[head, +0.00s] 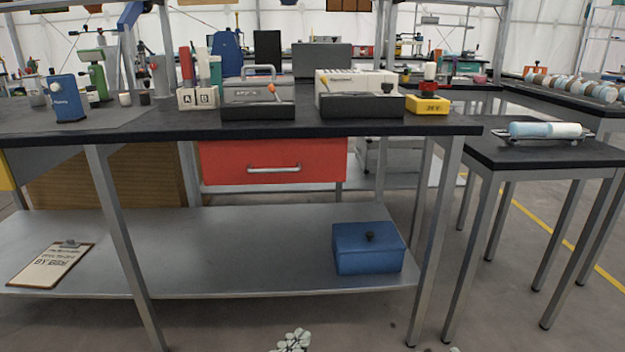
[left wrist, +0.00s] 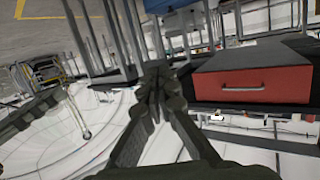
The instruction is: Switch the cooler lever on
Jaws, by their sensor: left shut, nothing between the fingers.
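A grey box with a handle on top and an orange-tipped lever (head: 274,89) stands on the black bench. A white and black device (head: 358,95) stands to its right, with a small lever (head: 324,84) at its left front. I cannot tell from the labels which one is the cooler. My left gripper (head: 293,340) shows at the bottom edge of the head view, low and well away from the bench top. In the left wrist view its dark fingers (left wrist: 156,78) are shut and empty. Only a possible sliver of my right gripper (head: 450,349) shows.
A red drawer (head: 272,162) hangs under the bench top (head: 150,125). A blue box (head: 368,248) and a clipboard (head: 52,264) lie on the lower shelf. A yellow block (head: 427,105) is right of the devices. A smaller table (head: 545,153) stands at the right.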

